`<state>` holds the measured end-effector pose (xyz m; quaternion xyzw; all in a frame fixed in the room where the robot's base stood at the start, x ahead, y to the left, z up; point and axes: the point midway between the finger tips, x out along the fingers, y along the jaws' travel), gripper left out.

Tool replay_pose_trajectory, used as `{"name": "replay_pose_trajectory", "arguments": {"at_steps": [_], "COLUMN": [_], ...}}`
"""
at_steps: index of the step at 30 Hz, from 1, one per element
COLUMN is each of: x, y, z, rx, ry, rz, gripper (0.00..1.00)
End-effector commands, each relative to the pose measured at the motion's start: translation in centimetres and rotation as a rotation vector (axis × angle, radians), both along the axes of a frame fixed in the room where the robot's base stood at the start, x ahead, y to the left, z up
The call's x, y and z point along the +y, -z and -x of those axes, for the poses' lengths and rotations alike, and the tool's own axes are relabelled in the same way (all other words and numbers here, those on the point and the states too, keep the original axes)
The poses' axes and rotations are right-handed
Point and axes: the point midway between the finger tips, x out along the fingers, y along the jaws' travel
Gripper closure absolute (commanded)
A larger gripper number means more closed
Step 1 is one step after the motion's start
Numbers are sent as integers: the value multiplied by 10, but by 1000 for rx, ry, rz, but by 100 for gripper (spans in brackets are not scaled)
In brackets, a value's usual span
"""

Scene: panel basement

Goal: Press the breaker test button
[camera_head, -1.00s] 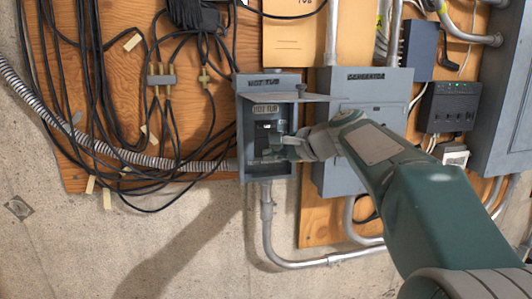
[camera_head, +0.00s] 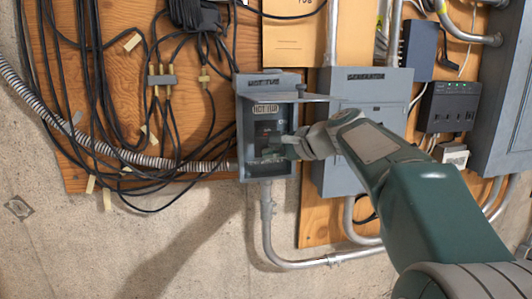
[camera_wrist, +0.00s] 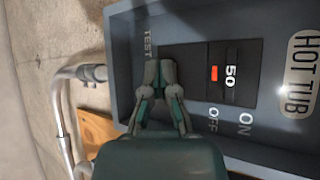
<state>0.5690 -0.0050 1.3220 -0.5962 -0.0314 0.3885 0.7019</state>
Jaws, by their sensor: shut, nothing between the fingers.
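The hot tub breaker box (camera_head: 243,150) is a grey open-fronted box on the wall board, its cover (camera_head: 290,97) raised at the top. Inside is a dark breaker (camera_head: 268,128), which in the wrist view (camera_wrist: 200,60) shows a red mark, "50" and ON and OFF lettering. The word TEST (camera_wrist: 149,45) stands beside my gripper (camera_wrist: 160,66). My gripper's fingers are together and empty, at the TEST end of the breaker. They hide the test button, and I cannot tell whether they touch it. In the head view my gripper (camera_head: 287,149) reaches into the box from the right.
The raised cover juts out above my gripper. A second grey box (camera_head: 365,95) stands close on the right, behind my arm. Black cables (camera_head: 110,130) and a flexible conduit (camera_head: 150,160) lie to the left. Metal conduit (camera_head: 266,215) runs below the box.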

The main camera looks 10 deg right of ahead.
Motion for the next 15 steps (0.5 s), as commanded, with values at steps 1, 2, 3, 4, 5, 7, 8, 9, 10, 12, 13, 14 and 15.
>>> {"name": "replay_pose_trajectory", "arguments": {"at_steps": [1, 2, 3, 4, 5, 7, 8, 9, 10, 12, 13, 14, 15], "x": [0, 0, 0, 0, 0, 0, 0, 0, 0, 0, 0, 0, -1], "y": [0, 0, 0, 0, 0, 0, 0, 0, 0, 0, 0, 0, 0], "z": [0, 0, 0, 0, 0, 0, 1, 2, 3, 6, 8, 9, 11], "rx": [0, 0, 0, 0, 0, 0, 0, 0, 0, 0, 0, -1, -1], "ry": [0, 0, 0, 1, 1, 1, 1, 1, 1, 1, 1, 1, 1], "rz": [0, 0, 0, 1, 1, 1, 1, 1, 1, 1, 1, 0, 0], "gripper": [100, 100, 100, 100, 100, 100, 100, 100, 100, 100, 100, 100, 100]}}
